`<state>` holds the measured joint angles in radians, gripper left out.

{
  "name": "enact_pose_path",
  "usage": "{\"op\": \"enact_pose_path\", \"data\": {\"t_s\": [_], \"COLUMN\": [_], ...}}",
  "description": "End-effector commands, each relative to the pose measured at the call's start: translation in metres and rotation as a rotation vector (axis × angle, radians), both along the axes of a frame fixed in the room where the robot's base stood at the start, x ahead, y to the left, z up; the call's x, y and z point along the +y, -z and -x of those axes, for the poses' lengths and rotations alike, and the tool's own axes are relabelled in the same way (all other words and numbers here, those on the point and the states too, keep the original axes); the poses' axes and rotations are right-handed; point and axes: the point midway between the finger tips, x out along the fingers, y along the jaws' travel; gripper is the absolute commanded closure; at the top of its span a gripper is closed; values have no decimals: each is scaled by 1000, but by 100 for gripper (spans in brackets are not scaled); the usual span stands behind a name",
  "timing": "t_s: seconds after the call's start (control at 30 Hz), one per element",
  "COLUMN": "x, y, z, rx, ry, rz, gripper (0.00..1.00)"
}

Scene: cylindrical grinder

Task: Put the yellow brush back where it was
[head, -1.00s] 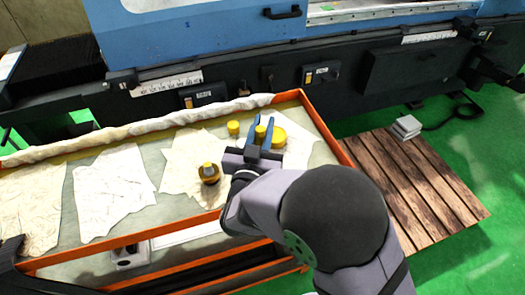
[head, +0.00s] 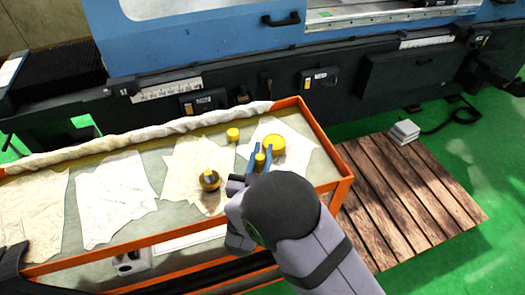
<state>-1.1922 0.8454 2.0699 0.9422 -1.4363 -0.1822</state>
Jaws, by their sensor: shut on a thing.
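My gripper (head: 261,157) has blue fingers and is over the right part of the workbench. It is shut on a small yellow thing, which I take to be the yellow brush (head: 260,161); only its yellow end shows between the fingers. Whether it touches the bench is not clear. A flat round yellow piece (head: 274,142) is just beyond the fingers to the right. A small yellow cylinder (head: 233,134) stands farther back to the left.
The bench (head: 140,232) has an orange frame and several pale crumpled sheets (head: 115,183). A rolled cloth (head: 130,131) lies along its back edge. Behind stands the blue and black grinder (head: 200,45). A wooden pallet (head: 415,195) lies on the green floor at right.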

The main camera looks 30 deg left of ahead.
Motion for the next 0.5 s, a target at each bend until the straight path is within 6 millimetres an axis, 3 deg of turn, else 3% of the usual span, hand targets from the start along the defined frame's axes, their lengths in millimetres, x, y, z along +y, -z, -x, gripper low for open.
{"op": "enact_pose_path", "data": {"t_s": [0.5], "x": [0], "y": [8], "z": [0], "rx": [-1], "ry": [0], "rz": [0], "gripper": [100]}}
